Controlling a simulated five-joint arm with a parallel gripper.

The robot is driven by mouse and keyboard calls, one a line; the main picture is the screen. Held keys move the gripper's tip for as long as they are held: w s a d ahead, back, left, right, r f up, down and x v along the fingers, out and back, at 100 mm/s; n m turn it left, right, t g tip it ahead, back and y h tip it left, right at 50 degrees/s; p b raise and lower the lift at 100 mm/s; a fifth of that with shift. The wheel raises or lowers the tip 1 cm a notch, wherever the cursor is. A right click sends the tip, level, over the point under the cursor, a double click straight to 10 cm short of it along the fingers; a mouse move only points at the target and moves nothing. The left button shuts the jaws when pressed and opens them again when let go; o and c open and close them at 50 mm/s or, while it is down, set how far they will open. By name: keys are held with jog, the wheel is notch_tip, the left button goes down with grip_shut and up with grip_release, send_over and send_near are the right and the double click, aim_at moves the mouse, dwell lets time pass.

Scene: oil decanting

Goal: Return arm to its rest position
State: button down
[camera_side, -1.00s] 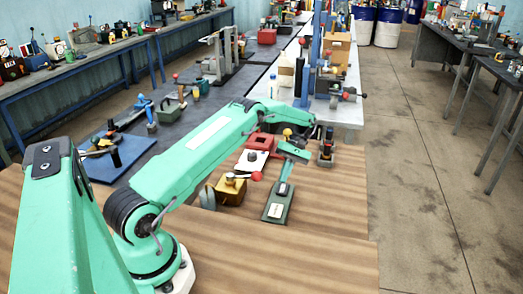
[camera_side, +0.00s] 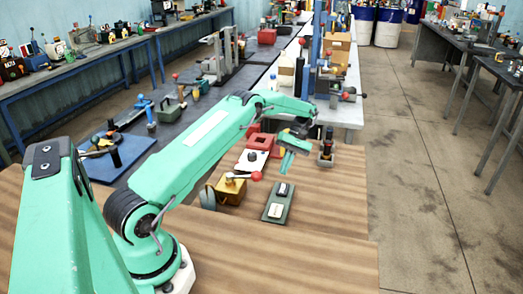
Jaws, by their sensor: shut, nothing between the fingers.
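My green arm reaches from the lower left over the wooden table (camera_side: 320,220). My gripper (camera_side: 286,168) hangs from its end, pointing down and a little left, above the table. The gripper looks shut and holds nothing that I can see. It is small in the picture, and the wrist hides part of what lies behind it. Below it, a dark green plate with a black piece and a pale label (camera_side: 277,203) lies on the wood, apart from the fingers.
A brass-coloured block with a red-knobbed lever (camera_side: 231,189), a white-and-red device (camera_side: 252,160) and a small black device (camera_side: 326,150) stand close to the gripper. A blue mat (camera_side: 118,157) lies further left. The table's right front is clear.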

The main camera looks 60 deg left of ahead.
jog(key=shift+r, duration=0.1)
jog(key=s+d+r+m+t+y, duration=0.1)
jog(key=s+d+r+m+t, duration=0.1)
jog(key=d+r, duration=0.35)
jog(key=s+d+r+m+t+y, duration=0.1)
jog(key=s+d+r+m+t, duration=0.1)
jog(key=r, duration=0.7)
jog(key=s+d+r+m+t, duration=0.1)
jog(key=s+d+r+m, duration=0.15)
jog(key=r, duration=0.45)
jog(key=s+d+r+m+t, duration=0.1)
jog(key=s+d+m+t, duration=0.2)
jog(key=s, duration=0.6)
jog(key=s+d+r+m+t, duration=0.2)
jog(key=s+d+m+t, duration=0.2)
jog(key=s+d, duration=0.3)
jog(key=shift+s+y, duration=0.4)
jog(key=shift+s, duration=1.25)
jog(key=shift+m, duration=0.25)
